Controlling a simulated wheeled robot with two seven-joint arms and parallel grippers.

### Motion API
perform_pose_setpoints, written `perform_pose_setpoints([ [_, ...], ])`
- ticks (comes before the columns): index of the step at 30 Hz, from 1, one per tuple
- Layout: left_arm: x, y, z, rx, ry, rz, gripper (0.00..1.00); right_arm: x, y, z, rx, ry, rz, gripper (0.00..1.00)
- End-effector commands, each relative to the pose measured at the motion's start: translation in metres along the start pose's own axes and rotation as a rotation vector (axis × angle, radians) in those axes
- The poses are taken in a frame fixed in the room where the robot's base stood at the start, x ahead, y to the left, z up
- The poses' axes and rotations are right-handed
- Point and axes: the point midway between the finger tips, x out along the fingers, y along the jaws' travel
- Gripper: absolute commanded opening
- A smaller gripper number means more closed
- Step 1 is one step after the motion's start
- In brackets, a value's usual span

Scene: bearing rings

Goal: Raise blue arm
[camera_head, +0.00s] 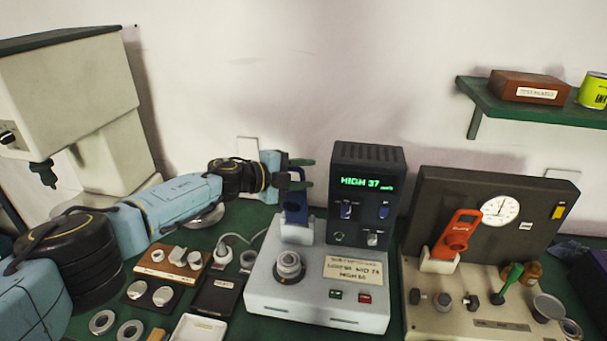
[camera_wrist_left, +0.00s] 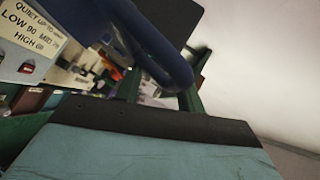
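The blue arm (camera_head: 295,208) stands up from a white block at the left of the grey-white tester with the dark display box. My left gripper (camera_head: 301,174) is at its upper end, with its two green fingers spread apart and pointing right. In the left wrist view the blue arm (camera_wrist_left: 158,42) looms large and curved close to the open fingers (camera_wrist_left: 160,92). Part of the blue arm's top is hidden by the gripper, and I cannot tell whether the fingers touch it. My right gripper is not in view.
The display (camera_head: 367,184) reads HIGH 37. A ring sits on the tester's round post (camera_head: 289,265). A second tester with a dial (camera_head: 500,210) and an orange arm (camera_head: 459,232) stands at the right. A wooden tray (camera_head: 170,264) and loose rings lie at the left front.

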Motion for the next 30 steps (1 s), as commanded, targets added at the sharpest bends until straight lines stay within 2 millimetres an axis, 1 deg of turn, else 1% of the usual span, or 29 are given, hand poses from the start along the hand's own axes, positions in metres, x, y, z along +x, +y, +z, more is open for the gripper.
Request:
perform_pose_setpoints([
  [1, -0.009, -0.004, 0.017, 0.004, -0.045, -0.008, 0.34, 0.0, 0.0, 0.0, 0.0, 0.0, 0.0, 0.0],
  [7, -0.013, -0.005, 0.017, 0.005, -0.045, -0.009, 0.34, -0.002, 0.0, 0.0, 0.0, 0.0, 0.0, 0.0],
  [11, -0.023, -0.007, 0.017, 0.005, -0.044, -0.01, 0.34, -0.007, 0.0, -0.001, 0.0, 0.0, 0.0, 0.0],
  [15, -0.039, -0.008, 0.013, 0.006, -0.041, -0.01, 0.34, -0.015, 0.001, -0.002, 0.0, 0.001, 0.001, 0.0],
  [20, -0.059, -0.007, 0.009, 0.007, -0.032, -0.009, 0.34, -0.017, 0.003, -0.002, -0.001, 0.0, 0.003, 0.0],
  [26, -0.086, -0.005, 0.001, 0.008, -0.015, -0.005, 0.34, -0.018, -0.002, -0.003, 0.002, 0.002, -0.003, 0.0],
  [30, -0.108, -0.003, -0.003, 0.008, -0.009, -0.004, 0.34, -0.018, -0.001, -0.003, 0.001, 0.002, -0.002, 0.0],
])
